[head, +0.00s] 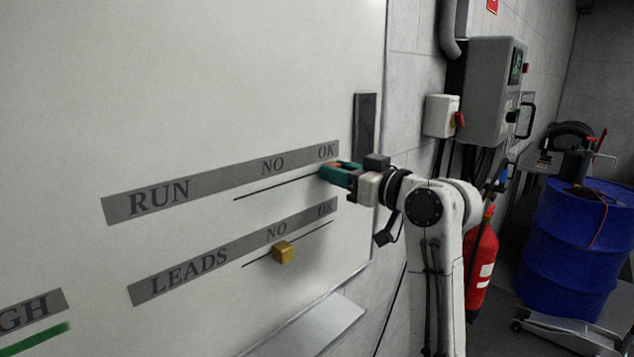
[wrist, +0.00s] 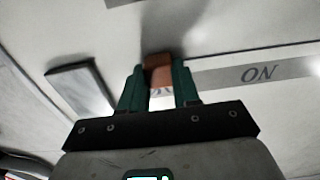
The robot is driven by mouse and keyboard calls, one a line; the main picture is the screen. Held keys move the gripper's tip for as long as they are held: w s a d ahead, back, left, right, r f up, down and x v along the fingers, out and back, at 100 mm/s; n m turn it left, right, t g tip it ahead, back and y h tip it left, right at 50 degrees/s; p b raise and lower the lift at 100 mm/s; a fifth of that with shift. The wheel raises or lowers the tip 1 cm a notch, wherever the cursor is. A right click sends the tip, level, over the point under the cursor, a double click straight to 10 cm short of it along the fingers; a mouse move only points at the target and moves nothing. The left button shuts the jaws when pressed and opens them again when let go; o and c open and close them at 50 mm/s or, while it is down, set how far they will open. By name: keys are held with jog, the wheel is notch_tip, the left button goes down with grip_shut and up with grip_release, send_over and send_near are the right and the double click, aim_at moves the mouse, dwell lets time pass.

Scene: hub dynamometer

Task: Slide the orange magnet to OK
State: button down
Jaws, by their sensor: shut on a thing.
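The whiteboard (head: 220,90) carries a RUN strip (head: 220,182) with NO and OK printed along it and a thin black line below. My gripper (head: 330,170) is at the right end of that line, just below OK. In the wrist view my gripper (wrist: 158,85) has its green fingers shut on the orange magnet (wrist: 158,68), which is at the board. In the wrist view the NO label (wrist: 258,74) lies to the right of the fingers, and the OK label is hidden.
A yellow magnet (head: 284,252) sits on the LEADS line below, near NO. A dark grey block (head: 365,127) is at the board's right edge. A tray ledge (head: 310,325) juts out under the board. A fire extinguisher (head: 482,265) and blue drum (head: 575,245) stand to the right.

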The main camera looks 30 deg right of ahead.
jog(key=shift+w+d+r, duration=0.1)
jog(key=shift+d, duration=0.05)
jog(key=c, duration=0.8)
grip_release()
jog(key=shift+w+d, duration=0.1)
jog(key=b+v, duration=0.3)
jog(key=v, duration=0.7)
jog(key=shift+s, duration=0.4)
